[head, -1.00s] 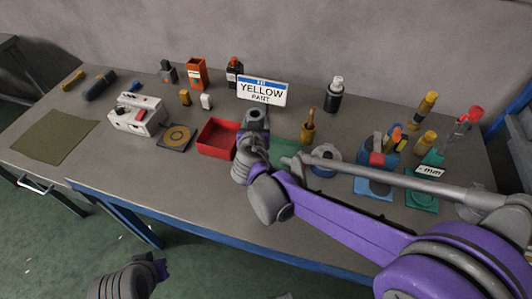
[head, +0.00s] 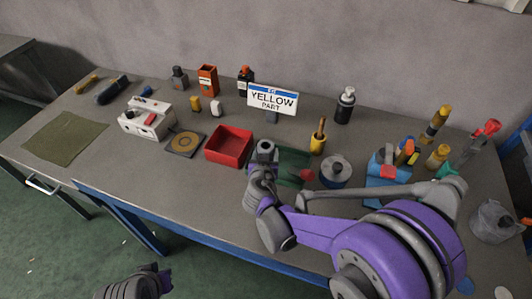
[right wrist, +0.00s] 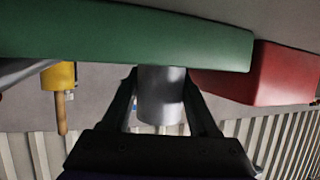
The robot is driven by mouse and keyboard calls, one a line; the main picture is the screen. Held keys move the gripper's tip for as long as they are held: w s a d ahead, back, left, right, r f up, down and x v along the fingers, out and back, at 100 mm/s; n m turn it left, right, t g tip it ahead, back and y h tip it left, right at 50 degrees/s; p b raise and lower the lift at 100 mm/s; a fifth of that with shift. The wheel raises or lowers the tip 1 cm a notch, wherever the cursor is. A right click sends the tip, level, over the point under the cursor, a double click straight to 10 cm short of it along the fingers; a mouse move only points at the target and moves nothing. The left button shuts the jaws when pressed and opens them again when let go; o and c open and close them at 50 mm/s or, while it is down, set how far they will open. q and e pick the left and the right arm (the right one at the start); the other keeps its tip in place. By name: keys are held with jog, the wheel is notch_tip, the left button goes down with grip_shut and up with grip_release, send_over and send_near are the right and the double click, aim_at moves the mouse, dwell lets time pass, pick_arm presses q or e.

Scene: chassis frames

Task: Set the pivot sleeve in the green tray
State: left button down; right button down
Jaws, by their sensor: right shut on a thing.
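The pivot sleeve, a grey hollow cylinder (head: 265,147), is held upright in my right gripper (head: 262,163). In the right wrist view the two fingers (right wrist: 162,100) are shut on the sides of the sleeve (right wrist: 160,97). The green tray (head: 292,158) lies just right of the sleeve in the head view, partly hidden by my right arm. Its green wall (right wrist: 125,40) spans the top of the right wrist view, touching the sleeve's end in the picture; I cannot tell the real gap. My left gripper (head: 158,278) is low at the left, clear of the table.
A red tray (head: 229,146) stands close left of the green tray. A yellow pot with a wooden handle (head: 318,140), a round grey-blue part (head: 335,170) and a blue holder (head: 388,170) stand to the right. The front left tabletop is clear.

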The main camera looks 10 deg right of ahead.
jog(key=shift+f, duration=0.2)
jog(key=shift+c, duration=0.8)
grip_release()
jog(key=shift+r, duration=0.1)
